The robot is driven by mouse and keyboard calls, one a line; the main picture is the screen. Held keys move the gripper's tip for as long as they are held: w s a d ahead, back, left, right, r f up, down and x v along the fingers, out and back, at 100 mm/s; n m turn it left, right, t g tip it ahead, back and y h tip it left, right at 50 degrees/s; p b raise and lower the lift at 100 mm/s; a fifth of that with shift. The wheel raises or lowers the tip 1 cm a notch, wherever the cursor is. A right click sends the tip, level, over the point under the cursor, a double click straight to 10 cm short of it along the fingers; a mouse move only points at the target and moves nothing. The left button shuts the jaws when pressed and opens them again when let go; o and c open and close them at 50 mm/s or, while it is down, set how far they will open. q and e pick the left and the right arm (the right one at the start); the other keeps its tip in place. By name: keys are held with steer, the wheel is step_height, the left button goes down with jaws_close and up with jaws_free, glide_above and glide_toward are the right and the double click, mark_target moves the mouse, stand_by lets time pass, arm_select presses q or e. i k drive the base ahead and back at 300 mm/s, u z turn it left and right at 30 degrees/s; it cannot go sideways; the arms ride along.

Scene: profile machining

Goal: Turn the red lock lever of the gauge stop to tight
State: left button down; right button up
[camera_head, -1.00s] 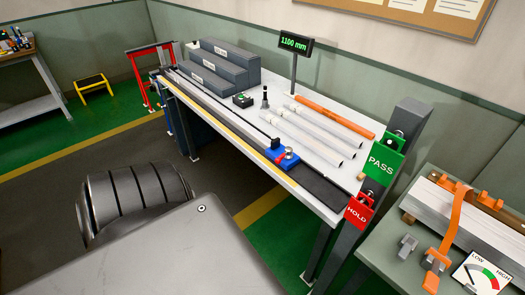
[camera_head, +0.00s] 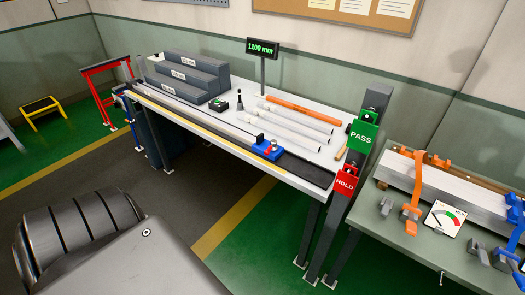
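The gauge stop is a blue block (camera_head: 262,151) on the dark rail near the front right end of the white table. Its small red lock lever (camera_head: 271,146) shows on top, next to a bright round part; its exact angle is too small to tell. Neither of my grippers is in the head view. Only a dark, ribbed part of my own body shows at the lower left, well apart from the stop.
The white table (camera_head: 318,157) also bears pale tubes, an orange tube (camera_head: 300,108) and grey steps (camera_head: 190,75). A post with a green PASS sign (camera_head: 361,136) and red HOLD sign (camera_head: 345,183) stands at its right end. Green floor (camera_head: 258,240) in front is clear.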

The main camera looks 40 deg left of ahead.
mark_target(273, 147)
steer(key=z, duration=1.5)
steer(key=i, duration=1.15)
steer(key=u, duration=2.2)
